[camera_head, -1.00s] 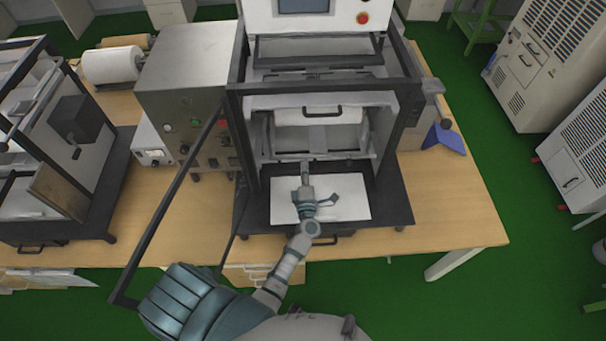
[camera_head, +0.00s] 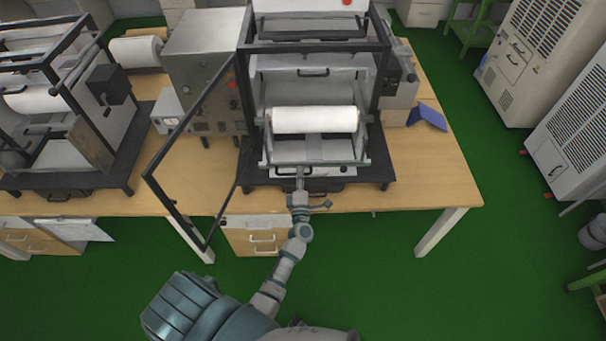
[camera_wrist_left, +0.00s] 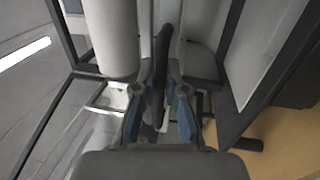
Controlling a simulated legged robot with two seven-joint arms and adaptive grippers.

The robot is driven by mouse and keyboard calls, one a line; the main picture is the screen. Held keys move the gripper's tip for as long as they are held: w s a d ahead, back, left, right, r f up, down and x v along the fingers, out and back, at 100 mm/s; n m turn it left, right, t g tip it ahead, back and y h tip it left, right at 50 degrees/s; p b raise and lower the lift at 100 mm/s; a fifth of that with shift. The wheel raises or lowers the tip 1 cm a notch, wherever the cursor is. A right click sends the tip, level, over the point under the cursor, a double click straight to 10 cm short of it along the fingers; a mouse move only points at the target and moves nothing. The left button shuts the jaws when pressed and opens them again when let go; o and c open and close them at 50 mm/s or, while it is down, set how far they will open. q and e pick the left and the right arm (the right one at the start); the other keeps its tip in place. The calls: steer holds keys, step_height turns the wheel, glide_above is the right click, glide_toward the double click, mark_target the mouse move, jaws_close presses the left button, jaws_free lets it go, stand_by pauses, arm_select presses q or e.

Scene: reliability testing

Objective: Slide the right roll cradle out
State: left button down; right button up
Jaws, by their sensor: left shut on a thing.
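The right roll cradle (camera_head: 283,156) is a light metal frame in the right machine. It carries a white roll (camera_head: 314,120) and stands forward over the dark base plate. My left gripper (camera_head: 300,180) is at the cradle's front edge, left of its middle, with the arm reaching up from below. In the left wrist view the blue-padded fingers (camera_wrist_left: 159,100) are closed around a dark upright piece (camera_wrist_left: 162,65), likely the cradle's handle. The exact contact is partly hidden in the head view. My right gripper is out of view.
The machine's black-framed door (camera_head: 187,118) stands open to the left of my arm. Another roll machine (camera_head: 58,130) stands at the left, with a control cabinet (camera_head: 205,70) between. A blue object (camera_head: 428,116) lies on the table (camera_head: 440,175) at right. Green floor is free in front.

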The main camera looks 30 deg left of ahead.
arm_select(q)
steer(key=shift+s+d, duration=0.15)
steer(key=shift+s, duration=0.85)
steer(key=c, duration=1.3)
jaws_free()
steer(key=shift+o, duration=0.5)
steer(key=shift+a+f, duration=0.1)
steer(key=shift+a, duration=0.15)
steer(key=v, duration=1.1)
steer(key=shift+s+f, duration=0.15)
steer(key=shift+s, duration=0.3)
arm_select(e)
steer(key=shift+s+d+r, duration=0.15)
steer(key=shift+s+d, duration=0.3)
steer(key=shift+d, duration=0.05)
